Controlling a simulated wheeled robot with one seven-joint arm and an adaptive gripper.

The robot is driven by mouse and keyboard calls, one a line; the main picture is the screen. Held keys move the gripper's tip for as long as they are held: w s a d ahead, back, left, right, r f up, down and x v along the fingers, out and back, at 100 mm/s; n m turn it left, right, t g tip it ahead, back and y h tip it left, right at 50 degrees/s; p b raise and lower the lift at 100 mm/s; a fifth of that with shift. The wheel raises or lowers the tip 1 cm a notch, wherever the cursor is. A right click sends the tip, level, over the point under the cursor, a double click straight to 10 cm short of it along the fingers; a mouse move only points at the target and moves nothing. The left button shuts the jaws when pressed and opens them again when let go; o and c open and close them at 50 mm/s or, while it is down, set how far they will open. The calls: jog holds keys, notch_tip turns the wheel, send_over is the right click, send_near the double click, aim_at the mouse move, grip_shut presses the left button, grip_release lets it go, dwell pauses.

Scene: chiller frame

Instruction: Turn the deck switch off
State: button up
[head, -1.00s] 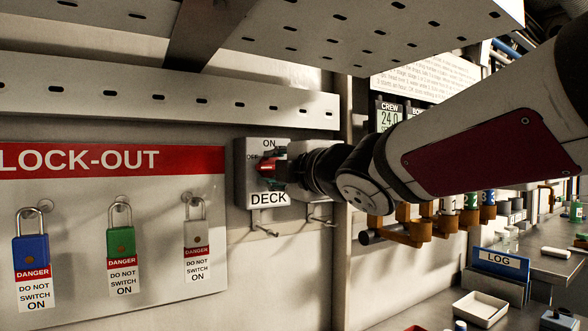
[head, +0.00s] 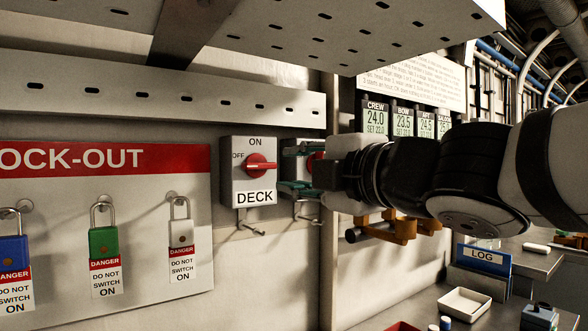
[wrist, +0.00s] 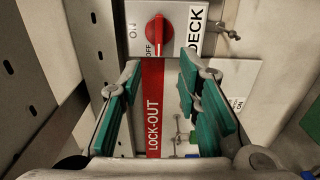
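The deck switch (head: 240,190) is a grey box on the wall with a red knob (head: 260,166), ON marked above and OFF at its left. The knob's handle lies level, in line with the OFF mark. In the wrist view the knob (wrist: 158,32) is also in line with OFF, just beyond the fingertips. My gripper (head: 297,169) stands to the right of the deck switch in the head view, apart from it. Its green-padded fingers are spread with nothing between them, as the wrist view (wrist: 160,82) shows.
A second switch with a red knob (head: 316,162) is partly hidden behind my gripper. The lock-out board (head: 150,220) with blue, green and white padlocks hangs at the left. A perforated rail (head: 160,110) runs above. Hooks (head: 250,228) stick out below the switch.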

jog(key=shift+d, duration=0.1)
jog(key=s+d+f+m+g+h, duration=0.2)
jog(key=s+d+f+m+h, duration=0.1)
jog(key=d+f+m+h, duration=0.45)
jog(key=s+d+f+m+g+h, duration=0.15)
jog(key=d+f+m+h, duration=0.25)
jog(key=d+f+m, duration=0.55)
jog(key=s+d+f+m+g+y, duration=0.1)
jog(key=s+f+m+g, duration=0.5)
jog(key=s, duration=0.5)
jog(key=s+d+f+m+g, duration=0.15)
jog(key=s+f+g, duration=0.25)
jog(key=s+f, duration=0.6)
notch_tip(320, 180, up, 18)
jog(key=s+t+p, duration=0.2)
jog(key=p, duration=1.2)
jog(key=shift+a+t, duration=0.35)
jog(key=shift+a, duration=0.05)
jog(key=shift+m+y, duration=0.25)
